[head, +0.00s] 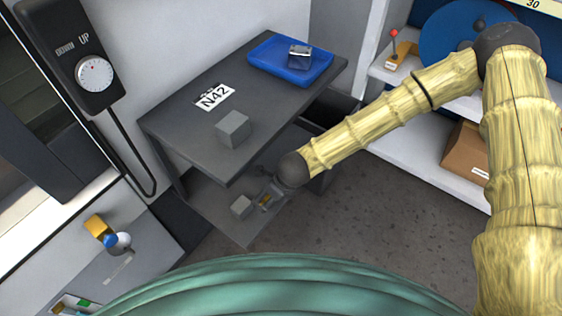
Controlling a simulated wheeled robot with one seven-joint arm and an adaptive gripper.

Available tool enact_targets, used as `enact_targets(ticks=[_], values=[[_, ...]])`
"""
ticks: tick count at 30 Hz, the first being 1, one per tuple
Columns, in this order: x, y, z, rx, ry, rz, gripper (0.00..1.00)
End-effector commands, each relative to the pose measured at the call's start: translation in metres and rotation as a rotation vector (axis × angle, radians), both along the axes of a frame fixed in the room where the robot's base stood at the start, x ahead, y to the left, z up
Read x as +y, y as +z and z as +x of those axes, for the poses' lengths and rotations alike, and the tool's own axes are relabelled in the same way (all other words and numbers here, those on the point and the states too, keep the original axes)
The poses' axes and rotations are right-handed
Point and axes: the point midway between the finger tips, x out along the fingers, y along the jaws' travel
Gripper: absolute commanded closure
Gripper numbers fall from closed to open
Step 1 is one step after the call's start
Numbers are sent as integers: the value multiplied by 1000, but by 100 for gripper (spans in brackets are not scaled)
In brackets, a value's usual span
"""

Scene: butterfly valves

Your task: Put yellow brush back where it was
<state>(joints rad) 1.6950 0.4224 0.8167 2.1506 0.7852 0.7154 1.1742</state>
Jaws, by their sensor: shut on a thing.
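My gripper (267,194) reaches over the lower shelf of the dark grey table from the right. It is small in the head view and partly hidden by my dark wrist joint.
A grey cube (241,207) stands on the lower shelf. The tabletop (180,125) above holds another grey block (233,128), a label reading N42 (214,97) and a blue tray (262,58) with a metallic block (299,56). White shelving (415,160) stands right. Floor between is clear.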

Motion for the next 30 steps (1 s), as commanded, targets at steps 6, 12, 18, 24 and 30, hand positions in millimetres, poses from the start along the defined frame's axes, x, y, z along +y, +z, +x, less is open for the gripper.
enact_targets(ticks=[6,12,18,24,30], values=[[-6,-2,44,-4,7,-2,41],[-15,-6,83,-3,7,-1,41],[-26,-9,120,-4,7,-2,41],[-32,-13,140,-1,7,0,41],[-33,-20,143,0,8,0,41]])
